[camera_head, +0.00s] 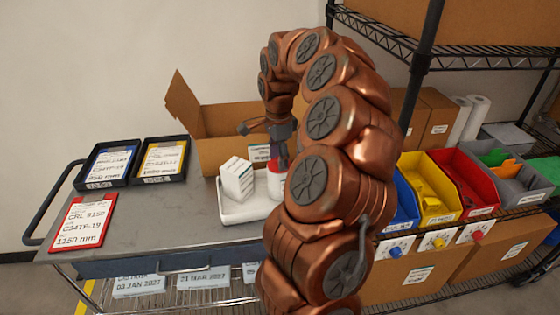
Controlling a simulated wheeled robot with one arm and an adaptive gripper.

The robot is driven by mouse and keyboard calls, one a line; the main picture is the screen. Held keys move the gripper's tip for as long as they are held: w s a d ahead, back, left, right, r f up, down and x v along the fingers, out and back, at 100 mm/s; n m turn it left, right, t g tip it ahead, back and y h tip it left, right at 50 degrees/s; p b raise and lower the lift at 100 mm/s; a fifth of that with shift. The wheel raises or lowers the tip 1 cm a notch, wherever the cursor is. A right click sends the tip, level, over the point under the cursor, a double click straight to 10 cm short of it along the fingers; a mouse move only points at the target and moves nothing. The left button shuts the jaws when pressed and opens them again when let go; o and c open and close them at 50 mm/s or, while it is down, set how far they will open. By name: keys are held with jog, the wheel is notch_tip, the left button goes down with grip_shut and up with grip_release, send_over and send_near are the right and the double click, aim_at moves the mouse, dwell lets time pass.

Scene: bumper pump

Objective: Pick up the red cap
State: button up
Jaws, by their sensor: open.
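A small red cap (277,167) shows just left of my arm, on top of a white container (274,185). My arm partly hides both. The container stands on a white tray (240,210) on the grey cart. My gripper (266,145) is open above the tray, with one finger spread to the left and another pointing down close to the red cap. I cannot tell whether that finger touches the cap. Nothing is seen held.
A white box (237,180) stands on the tray. An open cardboard box (222,130) is behind it. Two black bins (108,164) and a red label card (84,222) are at left. Yellow (428,182) and red (467,178) bins are at right. The cart's left middle is clear.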

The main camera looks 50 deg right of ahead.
jog(key=shift+f, duration=0.1)
jog(key=c, duration=0.9)
jog(key=shift+o, duration=0.2)
